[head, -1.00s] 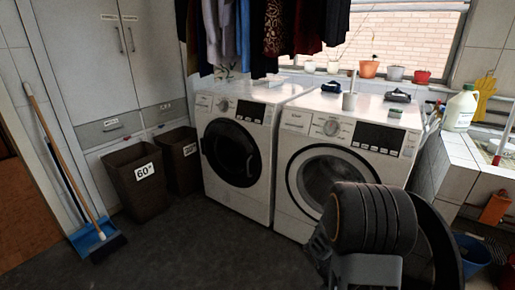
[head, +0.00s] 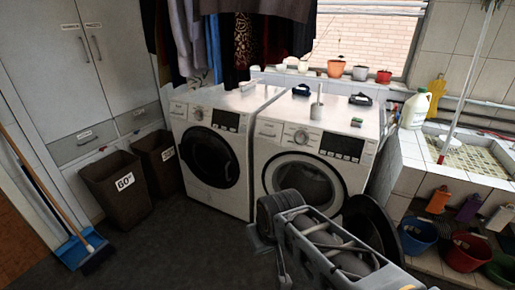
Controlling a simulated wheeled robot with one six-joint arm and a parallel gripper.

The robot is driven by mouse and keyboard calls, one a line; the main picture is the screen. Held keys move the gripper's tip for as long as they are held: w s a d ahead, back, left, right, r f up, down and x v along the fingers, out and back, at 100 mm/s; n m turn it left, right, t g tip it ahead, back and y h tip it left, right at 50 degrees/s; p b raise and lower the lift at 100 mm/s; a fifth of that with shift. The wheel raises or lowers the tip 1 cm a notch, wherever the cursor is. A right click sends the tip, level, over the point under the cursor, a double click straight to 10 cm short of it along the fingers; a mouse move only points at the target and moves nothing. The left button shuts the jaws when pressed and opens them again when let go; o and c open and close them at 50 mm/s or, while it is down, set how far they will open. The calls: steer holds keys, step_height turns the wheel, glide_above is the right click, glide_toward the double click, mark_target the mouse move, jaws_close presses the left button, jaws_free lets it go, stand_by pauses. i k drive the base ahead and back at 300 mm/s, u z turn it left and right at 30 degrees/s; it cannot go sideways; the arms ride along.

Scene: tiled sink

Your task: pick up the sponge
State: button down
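My arm is in the lower middle of the head view, in front of the right machine, well apart from the block. The dark end of my arm, with my gripper (head: 262,238), is low at the left of the arm. Its fingers cannot be made out clearly, and I see nothing held in it.
Two washing machines stand side by side; the right one (head: 310,165) bears a brush holder (head: 316,108) and dark items. The tiled sink (head: 455,150) is at right, with a bottle (head: 415,108) and buckets (head: 417,236) below. Bins (head: 118,190) stand left. Dark floor is clear between.

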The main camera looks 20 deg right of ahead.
mark_target(356, 121)
steer(key=u, duration=2.85)
steer(key=k, duration=2.8)
steer(key=z, duration=1.95)
